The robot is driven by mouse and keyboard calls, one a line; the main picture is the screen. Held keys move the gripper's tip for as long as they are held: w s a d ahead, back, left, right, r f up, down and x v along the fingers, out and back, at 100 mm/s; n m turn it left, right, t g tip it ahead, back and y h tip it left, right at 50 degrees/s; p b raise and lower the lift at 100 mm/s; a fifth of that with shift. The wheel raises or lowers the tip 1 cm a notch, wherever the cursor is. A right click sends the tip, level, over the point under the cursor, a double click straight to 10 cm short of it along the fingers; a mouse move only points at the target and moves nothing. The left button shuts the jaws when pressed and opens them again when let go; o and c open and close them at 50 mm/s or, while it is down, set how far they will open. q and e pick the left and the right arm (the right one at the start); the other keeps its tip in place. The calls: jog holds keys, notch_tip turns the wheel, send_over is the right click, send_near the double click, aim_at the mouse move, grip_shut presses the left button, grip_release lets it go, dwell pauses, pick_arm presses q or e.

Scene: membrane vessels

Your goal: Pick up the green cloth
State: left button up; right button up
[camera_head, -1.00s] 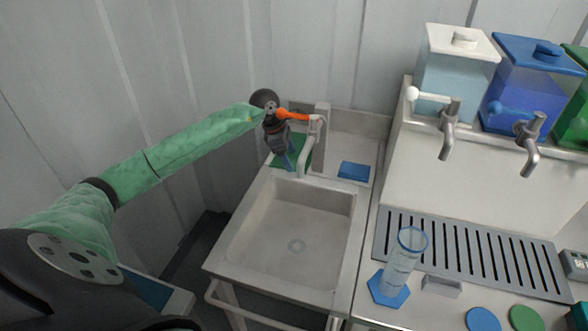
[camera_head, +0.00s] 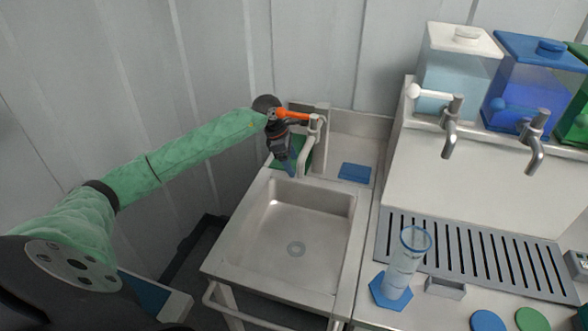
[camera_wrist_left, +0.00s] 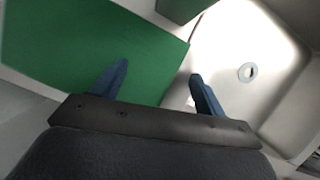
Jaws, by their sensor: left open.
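The green cloth (camera_head: 306,152) lies on the ledge behind the sink basin, at its left. It is partly hidden by my left gripper and the tap. In the left wrist view the cloth (camera_wrist_left: 90,45) is a large flat green sheet with an edge running past the fingers. My left gripper (camera_head: 291,170) points down over the cloth's front part. In the left wrist view its two blue fingers (camera_wrist_left: 158,82) are apart, one over the cloth and one beside its edge near the basin. My right gripper is not in view.
The tap (camera_head: 308,150) with an orange lever (camera_head: 292,115) stands close beside my left gripper. A blue cloth (camera_head: 354,172) lies right of the tap. The sink basin (camera_head: 290,240) is empty. A clear glass (camera_head: 405,262) stands on a blue coaster at the right.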

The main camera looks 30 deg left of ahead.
pick_arm(q)
jog(key=shift+f, duration=0.15)
grip_shut()
dwell(0.7)
notch_tip(320, 180, up, 12)
jog(key=p, duration=0.2)
dwell(0.4)
notch_tip(320, 180, up, 9)
jog(key=p, duration=0.2)
jog(key=shift+p, duration=0.35)
